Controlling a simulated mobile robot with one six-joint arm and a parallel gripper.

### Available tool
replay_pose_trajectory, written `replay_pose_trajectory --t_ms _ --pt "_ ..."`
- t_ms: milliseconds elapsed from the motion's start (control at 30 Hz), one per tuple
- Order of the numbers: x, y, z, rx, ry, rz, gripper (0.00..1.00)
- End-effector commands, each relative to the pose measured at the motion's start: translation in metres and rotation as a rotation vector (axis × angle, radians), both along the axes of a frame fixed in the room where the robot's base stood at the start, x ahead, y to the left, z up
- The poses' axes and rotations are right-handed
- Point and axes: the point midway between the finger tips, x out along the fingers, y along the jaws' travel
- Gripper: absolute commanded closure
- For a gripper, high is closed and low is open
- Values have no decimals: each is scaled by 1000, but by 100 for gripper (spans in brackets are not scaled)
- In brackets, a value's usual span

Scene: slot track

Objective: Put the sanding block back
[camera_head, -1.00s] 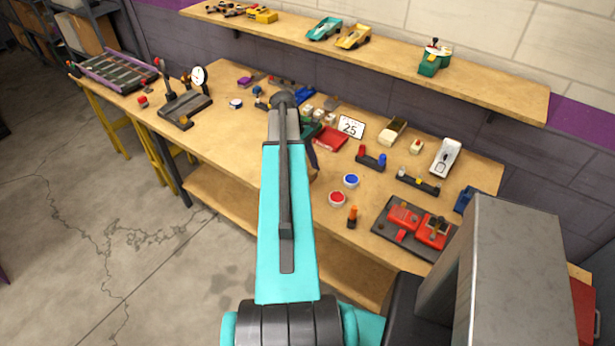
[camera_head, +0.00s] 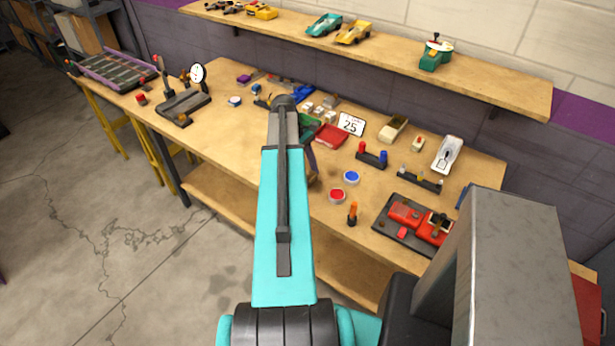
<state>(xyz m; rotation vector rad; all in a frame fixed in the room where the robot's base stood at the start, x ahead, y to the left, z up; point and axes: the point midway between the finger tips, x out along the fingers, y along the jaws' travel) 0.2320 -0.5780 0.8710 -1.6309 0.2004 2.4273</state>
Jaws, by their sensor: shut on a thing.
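My teal arm reaches up the middle of the view over the workbench (camera_head: 228,160). My gripper is not in view; the arm hides it and the bench just behind it. A small brown and dark purple shape shows at the arm's right edge, partly covered, and I cannot tell what it is. I cannot make out the sanding block for certain. A wooden open-topped box (camera_head: 393,128) and a small pale block with red on it (camera_head: 417,143) stand on the right half of the bench.
A red tray (camera_head: 332,136) and a "25" card (camera_head: 351,124) lie right of my arm. A dark tray with red parts (camera_head: 407,214) lies at right. A shelf (camera_head: 400,62) overhangs the back.

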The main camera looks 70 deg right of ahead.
Motion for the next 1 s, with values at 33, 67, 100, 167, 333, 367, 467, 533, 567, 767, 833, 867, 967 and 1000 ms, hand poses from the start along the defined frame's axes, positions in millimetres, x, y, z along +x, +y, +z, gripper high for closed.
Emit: replay_pose_trajectory --t_ms 33,67,100,167,333,367,467,533,567,767,833,867,967,1000 --pt "0 0 -2 0 0 -1 79" --pt "0 -1 -2 0 0 -1 79" --pt "-1 -1 -1 0 0 -1 79" --pt "-1 -1 -1 0 0 -1 79" --pt "-1 -1 -1 0 0 -2 79" --pt "-1 -1 -2 0 0 -2 79" --pt "-2 -1 -4 0 0 -2 79" --pt "-2 -1 -4 0 0 -3 50" --pt "-2 -1 -4 0 0 -3 45" --pt "-2 -1 -4 0 0 -3 40" --pt "-2 -1 -4 0 0 -3 40" --pt "-2 -1 -4 0 0 -3 40" --pt "-2 -1 -2 -1 0 -4 40" --pt "-2 -1 -1 -1 0 -4 40"
